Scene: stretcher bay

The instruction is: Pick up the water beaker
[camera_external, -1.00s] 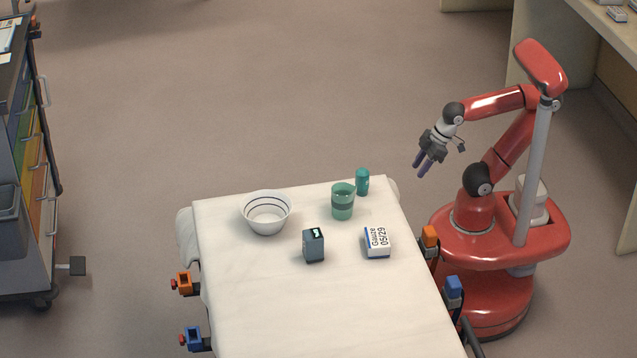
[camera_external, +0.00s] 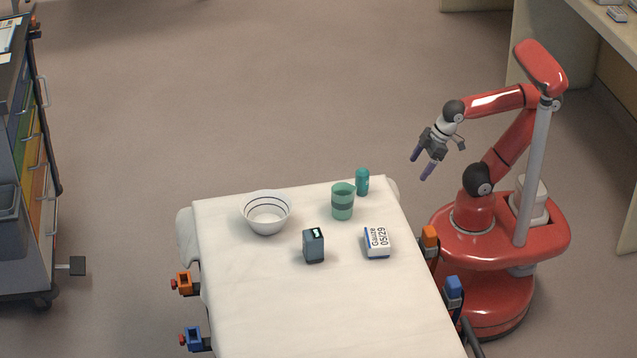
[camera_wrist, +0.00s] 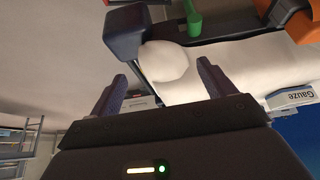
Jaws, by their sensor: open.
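The water beaker is most likely the green translucent cup (camera_external: 342,202) with a darker band, standing upright on the white stretcher (camera_external: 290,310) near its far end. My gripper (camera_external: 421,168) is open and empty, in the air to the right of the stretcher's far end and apart from the beaker. In the wrist view its two dark fingers (camera_wrist: 163,85) are spread with nothing between them. That view shows the white stretcher end beyond the fingers; I cannot make out the beaker there.
A teal bottle (camera_external: 362,182) stands just behind and right of the beaker. A white bowl (camera_external: 267,213) is to its left, a small grey device (camera_external: 313,245) in front, and a gauze box (camera_external: 377,242) front right. A drawer cart (camera_external: 35,150) stands at far left.

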